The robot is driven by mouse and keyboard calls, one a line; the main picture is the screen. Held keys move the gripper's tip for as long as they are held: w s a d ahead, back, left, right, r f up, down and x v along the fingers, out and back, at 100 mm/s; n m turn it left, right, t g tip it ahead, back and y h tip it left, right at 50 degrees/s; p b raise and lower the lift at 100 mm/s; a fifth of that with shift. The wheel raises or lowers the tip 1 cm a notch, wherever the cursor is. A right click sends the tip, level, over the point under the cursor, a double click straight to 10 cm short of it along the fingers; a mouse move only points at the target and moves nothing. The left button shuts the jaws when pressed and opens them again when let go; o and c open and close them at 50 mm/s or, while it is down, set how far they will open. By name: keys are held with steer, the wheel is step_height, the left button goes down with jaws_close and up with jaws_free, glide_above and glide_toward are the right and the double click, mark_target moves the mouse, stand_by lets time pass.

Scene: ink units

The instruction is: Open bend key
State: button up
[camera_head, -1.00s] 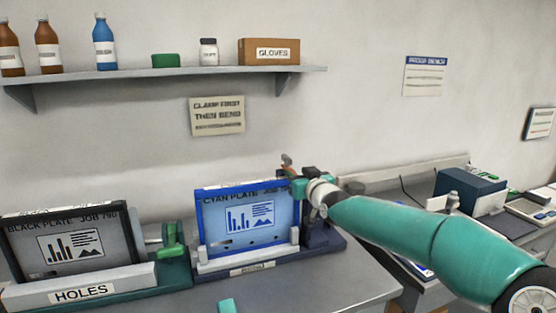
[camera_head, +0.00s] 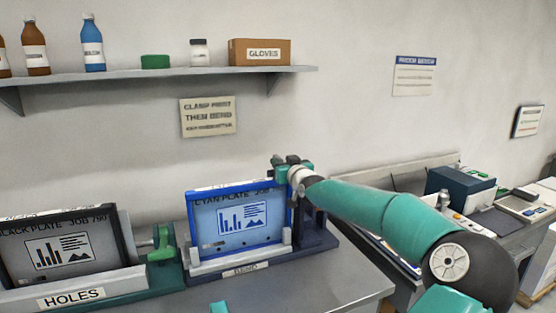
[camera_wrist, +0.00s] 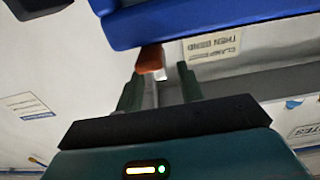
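The cyan plate (camera_head: 236,222), in a blue frame with a chart on it, stands in the dark-blue unit labelled BEND (camera_head: 246,270). My gripper (camera_head: 280,162) is at the plate's top right corner, over the unit's right-hand post. In the wrist view, a lever with an orange end (camera_wrist: 151,58) and a grey shank, probably the bend key, shows between the two green fingers of my gripper (camera_wrist: 158,74). The fingers stand apart, with a gap on the right of the shank. A blue bar (camera_wrist: 200,20) crosses above them. In the head view my gripper hides the lever.
A black plate (camera_head: 68,245) stands in the HOLES unit (camera_head: 70,296) on the left, with a green clamp (camera_head: 162,243) between the units. A shelf (camera_head: 150,75) with bottles and a gloves box hangs above. The bench front (camera_head: 310,285) is bare.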

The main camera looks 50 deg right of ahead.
mark_target(278, 157)
steer(key=shift+x, duration=2.05)
jaws_close()
